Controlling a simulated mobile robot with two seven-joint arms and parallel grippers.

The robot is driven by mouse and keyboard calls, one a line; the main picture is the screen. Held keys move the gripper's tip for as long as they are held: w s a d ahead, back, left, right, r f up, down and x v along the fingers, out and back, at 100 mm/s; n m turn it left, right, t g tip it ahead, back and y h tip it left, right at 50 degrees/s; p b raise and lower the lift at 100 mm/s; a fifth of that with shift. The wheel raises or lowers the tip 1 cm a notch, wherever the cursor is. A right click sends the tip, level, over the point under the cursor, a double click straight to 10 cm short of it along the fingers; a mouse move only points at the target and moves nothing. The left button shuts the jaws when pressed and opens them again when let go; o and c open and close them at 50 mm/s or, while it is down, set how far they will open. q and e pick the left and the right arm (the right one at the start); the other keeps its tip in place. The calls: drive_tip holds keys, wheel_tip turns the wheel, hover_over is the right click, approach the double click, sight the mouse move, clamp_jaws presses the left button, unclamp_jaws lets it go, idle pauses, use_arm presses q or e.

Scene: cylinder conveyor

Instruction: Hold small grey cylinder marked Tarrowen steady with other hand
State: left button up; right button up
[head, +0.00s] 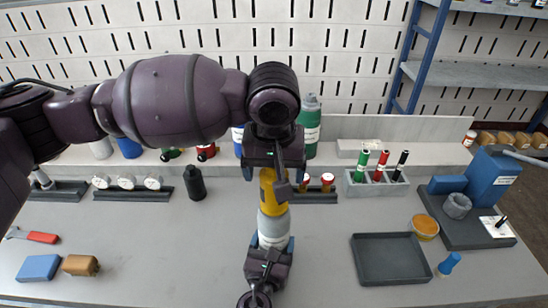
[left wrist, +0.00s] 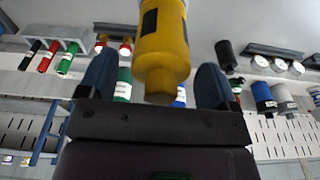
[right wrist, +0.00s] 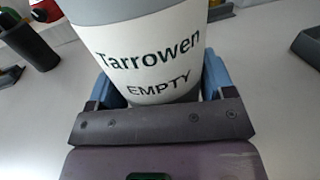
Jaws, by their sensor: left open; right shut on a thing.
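The small grey cylinder (head: 271,224) stands at the front middle of the table. Its white label reads "Tarrowen EMPTY" in the right wrist view (right wrist: 150,62). My right gripper (head: 270,250) is shut on its lower part, with blue fingers on both sides. A yellow piece (head: 268,190) with a dark patch appears to sit on top of the cylinder. My left gripper (head: 272,168) is open above it. In the left wrist view, the yellow piece (left wrist: 162,50) is between the spread blue fingers, with gaps on both sides. The left arm hides part of the back.
An empty dark tray (head: 390,260) lies to the right. An orange-topped round dish (head: 425,227) and a blue device (head: 490,180) are farther right. A black bottle (head: 195,183) stands left of the grippers. A marker holder (head: 376,187) is behind. The table's left middle is mostly clear.

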use_arm(q)
drive_tip(key=shift+f, duration=0.2)
drive_tip(key=c, duration=1)
drive_tip(key=o, duration=0.7)
drive_tip(key=shift+o, duration=0.2)
drive_tip(key=shift+s, duration=0.1)
drive_tip(key=c, duration=0.7)
drive_tip(key=o, duration=0.9)
drive_tip(key=shift+c, duration=0.2)
